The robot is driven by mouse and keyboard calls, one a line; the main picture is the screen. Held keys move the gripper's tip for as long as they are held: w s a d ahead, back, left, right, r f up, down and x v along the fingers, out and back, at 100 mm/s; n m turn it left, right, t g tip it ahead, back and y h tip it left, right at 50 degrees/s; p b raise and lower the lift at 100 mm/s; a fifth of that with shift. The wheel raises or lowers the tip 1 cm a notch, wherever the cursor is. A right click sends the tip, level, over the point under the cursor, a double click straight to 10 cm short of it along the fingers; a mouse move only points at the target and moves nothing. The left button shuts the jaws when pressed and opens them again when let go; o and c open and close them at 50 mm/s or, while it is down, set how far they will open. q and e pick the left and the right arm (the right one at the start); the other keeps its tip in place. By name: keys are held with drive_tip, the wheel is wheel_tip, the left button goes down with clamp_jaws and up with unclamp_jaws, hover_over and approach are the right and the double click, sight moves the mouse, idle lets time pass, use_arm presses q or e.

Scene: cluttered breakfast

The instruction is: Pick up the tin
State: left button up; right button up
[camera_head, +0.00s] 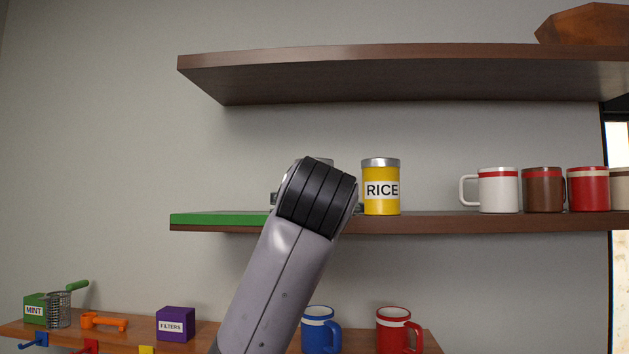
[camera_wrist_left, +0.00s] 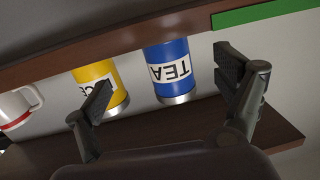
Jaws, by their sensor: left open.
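A yellow tin with a grey lid, labelled RICE (camera_head: 381,199), stands upright on the middle shelf. It also shows in the left wrist view (camera_wrist_left: 92,72), partly behind one finger. A blue tin labelled TEA (camera_wrist_left: 168,54) appears there upside down, with its grey lid (camera_wrist_left: 178,98) lowest in the picture. My left gripper (camera_wrist_left: 166,92) is open, its fingers on either side of the blue tin in the picture with gaps at both sides; depth is unclear. In the head view my left arm hides the blue tin's body and most of the gripper.
The middle shelf (camera_head: 480,223) also holds a green strip (camera_head: 219,218) at left and a white mug (camera_head: 497,191) with more mugs at right. Another shelf (camera_head: 400,57) is above. Below, a ledge holds a purple FILTERS box (camera_head: 175,323) and blue (camera_head: 317,330) and red (camera_head: 393,332) mugs.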

use_arm(q)
drive_tip(key=s+r, duration=0.4)
drive_tip(key=r, duration=0.1)
drive_tip(key=shift+t, duration=0.4)
drive_tip(key=w+p, duration=0.2)
drive_tip(key=w, duration=0.2)
drive_tip(key=w+p, duration=0.3)
drive_tip(key=w, duration=0.1)
drive_tip(key=w+a+p, duration=0.1)
drive_tip(key=w+p, duration=0.2)
drive_tip(key=w, duration=0.1)
drive_tip(key=shift+w+r, duration=0.3)
drive_tip(key=shift+w, duration=0.05)
drive_tip(key=w+p, duration=0.4)
drive_tip(key=shift+w+a, duration=0.1)
drive_tip(key=shift+a, duration=0.3)
drive_tip(key=shift+w+f+p, duration=0.15)
drive_tip(key=shift+w+p, duration=0.15)
drive_tip(key=shift+w, duration=0.1)
drive_tip(key=shift+c, duration=0.5)
drive_tip(key=c, duration=1.2)
